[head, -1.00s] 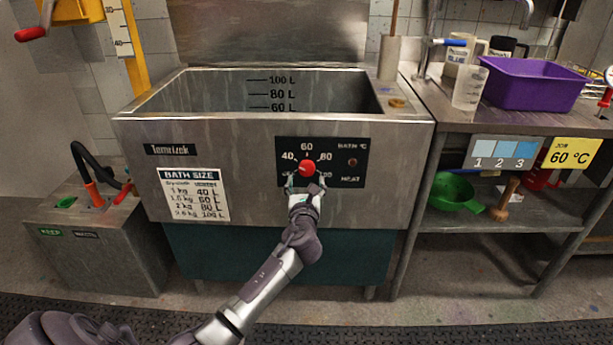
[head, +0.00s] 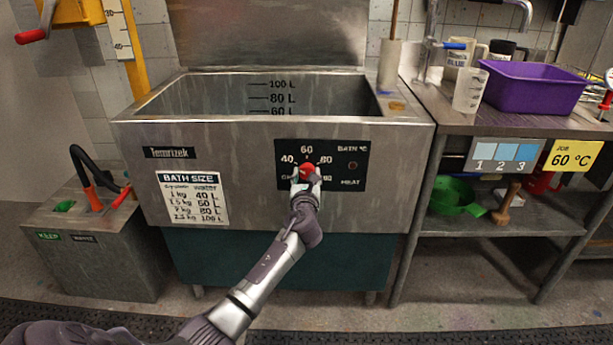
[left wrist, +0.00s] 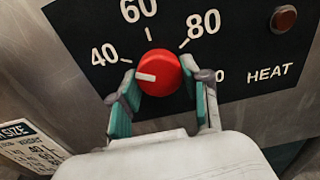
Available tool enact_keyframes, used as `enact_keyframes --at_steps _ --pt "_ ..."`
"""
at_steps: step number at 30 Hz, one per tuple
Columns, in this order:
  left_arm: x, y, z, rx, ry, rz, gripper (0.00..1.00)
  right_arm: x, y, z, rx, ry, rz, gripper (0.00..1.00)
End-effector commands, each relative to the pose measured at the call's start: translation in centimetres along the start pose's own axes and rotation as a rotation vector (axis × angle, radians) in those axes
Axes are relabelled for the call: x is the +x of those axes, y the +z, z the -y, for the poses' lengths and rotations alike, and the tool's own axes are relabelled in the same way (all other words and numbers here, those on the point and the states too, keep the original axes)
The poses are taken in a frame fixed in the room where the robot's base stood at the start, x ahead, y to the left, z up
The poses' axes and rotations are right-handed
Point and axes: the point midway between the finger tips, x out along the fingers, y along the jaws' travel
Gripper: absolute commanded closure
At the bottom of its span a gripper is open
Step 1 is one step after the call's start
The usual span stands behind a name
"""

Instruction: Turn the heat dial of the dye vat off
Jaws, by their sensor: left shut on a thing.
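The steel dye vat (head: 250,132) stands in the middle of the head view. The red heat dial (head: 306,170) is on its black front panel (head: 335,150). In the left wrist view the dial (left wrist: 160,85) has a white pointer mark aimed left, slightly below the 40 tick. My left gripper (head: 305,180) has its fingers on both sides of the dial and is shut on it; it also shows in the left wrist view (left wrist: 163,100). The fingers partly hide the panel's lower labels. The HEAT lamp (left wrist: 284,19) looks dull dark red. My right gripper is not in view.
A steel box (head: 100,255) with a black hose stands left of the vat. A steel table (head: 440,112) on the right holds a purple basin (head: 535,88) and a clear jug (head: 469,92). A green bowl (head: 455,197) sits on its shelf. The floor before the vat is clear.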

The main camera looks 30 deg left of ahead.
Motion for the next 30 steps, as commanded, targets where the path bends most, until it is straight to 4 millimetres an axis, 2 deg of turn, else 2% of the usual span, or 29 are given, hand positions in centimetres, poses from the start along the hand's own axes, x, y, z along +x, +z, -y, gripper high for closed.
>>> enact_keyframes --at_steps 2,14,24,30 --pt "0.0 0.0 0.0 0.0 0.0 0.0 0.88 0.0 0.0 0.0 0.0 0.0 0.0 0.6" --pt "0.0 -0.1 0.0 -0.082 0.0 -0.001 0.88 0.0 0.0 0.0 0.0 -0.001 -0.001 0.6" --pt "0.0 -0.1 0.0 -0.355 0.001 -0.001 0.88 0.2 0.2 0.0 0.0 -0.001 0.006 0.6" --pt "0.0 -0.1 0.1 -0.547 0.0 -0.001 0.88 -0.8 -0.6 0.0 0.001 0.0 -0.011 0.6"
